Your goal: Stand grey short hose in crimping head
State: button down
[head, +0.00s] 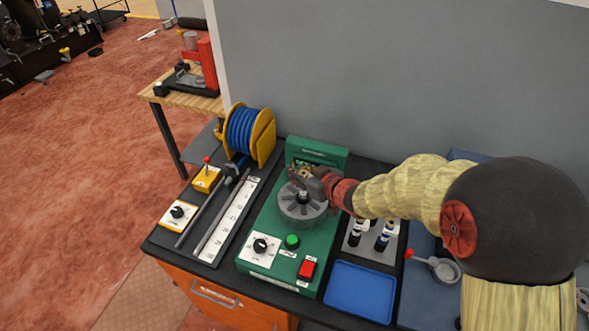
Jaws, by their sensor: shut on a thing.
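The crimping head (291,211) is a round grey ring of segments on the green crimping machine (268,224). My gripper (303,187) reaches in from the right, directly over the head. It is shut on a small grey-dark piece, which I take to be the grey short hose (303,196). The piece shows at the middle of the head, mostly covered by the gripper. I cannot tell how deep it sits in the opening or whether it is fully upright.
A blue tray (360,291) lies at the front right. A grey fitting rack (370,250) with several dark fittings stands beside the machine under my arm. A green button (292,241) and red switch (307,268) are on the machine's front. A blue hose reel (245,131) stands at back left.

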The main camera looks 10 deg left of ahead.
jog(key=c, duration=1.7)
grip_release()
jog(key=shift+o, duration=0.2)
jog(key=shift+f, duration=0.1)
jog(key=shift+p+v, duration=0.7)
jog(key=shift+v, duration=0.5)
jog(key=p+v, duration=0.4)
jog(key=v, duration=0.4)
jog(key=shift+s+d+p, duration=0.2)
jog(key=shift+d+p, duration=0.05)
jog(key=shift+p, duration=0.15)
